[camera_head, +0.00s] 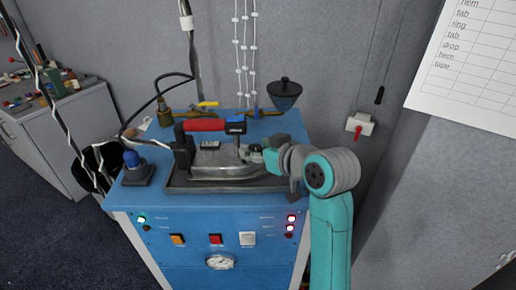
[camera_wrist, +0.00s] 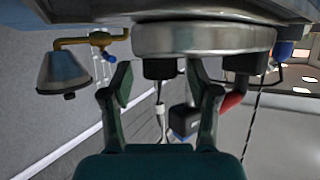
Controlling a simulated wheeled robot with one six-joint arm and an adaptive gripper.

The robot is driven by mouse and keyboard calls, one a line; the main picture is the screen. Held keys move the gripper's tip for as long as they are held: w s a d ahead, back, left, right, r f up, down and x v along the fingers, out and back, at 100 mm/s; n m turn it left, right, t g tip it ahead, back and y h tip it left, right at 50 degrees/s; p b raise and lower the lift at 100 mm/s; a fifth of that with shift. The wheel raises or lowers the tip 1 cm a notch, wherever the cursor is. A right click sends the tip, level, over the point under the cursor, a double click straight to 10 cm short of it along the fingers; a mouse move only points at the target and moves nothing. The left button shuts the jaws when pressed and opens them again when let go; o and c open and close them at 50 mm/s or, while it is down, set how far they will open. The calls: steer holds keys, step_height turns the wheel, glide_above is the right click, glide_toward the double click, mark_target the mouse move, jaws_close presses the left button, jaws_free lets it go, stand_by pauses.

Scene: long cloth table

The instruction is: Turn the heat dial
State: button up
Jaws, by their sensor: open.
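A steam iron with a silver body (camera_head: 225,173) and red handle (camera_head: 204,125) rests on a dark tray (camera_head: 180,188) on the blue station. A small dark, pale-topped knob (camera_head: 255,148), likely the heat dial, sits at the iron's right end. My gripper (camera_head: 268,158) is beside it, coming from the right. In the wrist view, upside down, a dark knob (camera_wrist: 162,68) under the silver body (camera_wrist: 205,40) shows between the open fingers (camera_wrist: 158,80). Whether they touch it I cannot tell.
The station's blue front carries a round gauge (camera_head: 220,262), buttons and lights. A blue-capped control (camera_head: 133,165) stands left. A dark funnel (camera_head: 284,95) and brass pipes stand behind, near the wall. A grey cabinet (camera_head: 65,135) is at left.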

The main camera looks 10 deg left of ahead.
jaws_close()
steer(key=shift+s+a+m+t, duration=0.1)
steer(key=shift+m+t, duration=0.2)
steer(key=shift+t, duration=0.1)
steer(key=m+h, duration=0.1)
steer(key=m+t+h, duration=0.1)
steer(key=shift+s+a+m+t+h, duration=0.1)
steer(key=shift+a+m+t+h, duration=0.1)
steer(key=shift+m+t+h, duration=0.15)
steer(key=m+t+h, duration=0.1)
steer(key=m+h, duration=0.1)
steer(key=h, duration=0.1)
steer(key=m+h, duration=0.3)
steer(key=shift+a+m+t+h, duration=0.15)
steer(key=shift+m+t+h, duration=0.2)
